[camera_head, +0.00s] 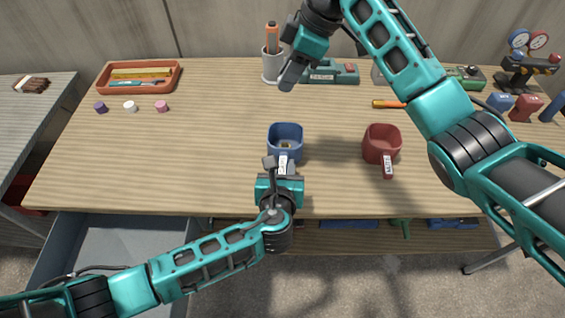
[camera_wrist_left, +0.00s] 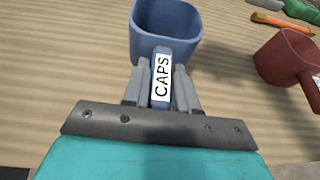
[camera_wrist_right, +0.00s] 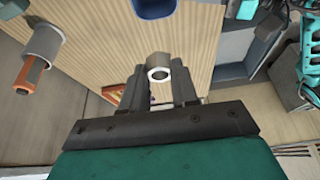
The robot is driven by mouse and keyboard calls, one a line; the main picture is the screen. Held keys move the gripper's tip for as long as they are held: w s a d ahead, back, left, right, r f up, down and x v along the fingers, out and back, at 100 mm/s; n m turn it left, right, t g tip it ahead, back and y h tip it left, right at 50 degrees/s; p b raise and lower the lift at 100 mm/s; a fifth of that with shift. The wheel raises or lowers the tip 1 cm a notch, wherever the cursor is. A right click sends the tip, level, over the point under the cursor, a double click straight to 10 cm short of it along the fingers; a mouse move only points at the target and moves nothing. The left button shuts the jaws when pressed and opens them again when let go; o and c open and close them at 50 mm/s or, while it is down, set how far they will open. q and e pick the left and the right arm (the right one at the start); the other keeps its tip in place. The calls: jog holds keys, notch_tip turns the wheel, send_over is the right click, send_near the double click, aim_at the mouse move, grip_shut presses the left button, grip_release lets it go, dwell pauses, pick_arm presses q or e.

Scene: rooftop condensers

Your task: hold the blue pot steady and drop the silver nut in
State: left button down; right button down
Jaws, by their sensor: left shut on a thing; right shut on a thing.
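The blue pot (camera_head: 286,131) stands upright on the wooden table, with something small and pale inside that I cannot make out. Its handle, labelled CAPS (camera_wrist_left: 161,78), points to the front. My left gripper (camera_head: 271,163) is shut on this handle, one finger on each side in the left wrist view (camera_wrist_left: 160,88). My right gripper (camera_head: 290,74) is above the table, behind the pot. In the right wrist view it (camera_wrist_right: 158,84) is shut on the silver nut (camera_wrist_right: 158,68), held clear of the table. The pot (camera_wrist_right: 154,6) is at that view's top edge.
A red pot (camera_head: 381,143) stands right of the blue pot. An orange tray (camera_head: 104,86) and small coloured caps (camera_head: 130,106) lie at the left. A grey cup (camera_head: 271,66) stands at the back. The table's front left is clear.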

pick_arm(q)
jog(key=shift+f, duration=0.4)
dwell(0.6)
jog(key=c, duration=0.8)
grip_release()
jog(key=shift+c, duration=0.2)
jog(key=c, duration=0.9)
pick_arm(e)
notch_tip(320, 180, down, 14)
jog(key=shift+r, duration=0.1)
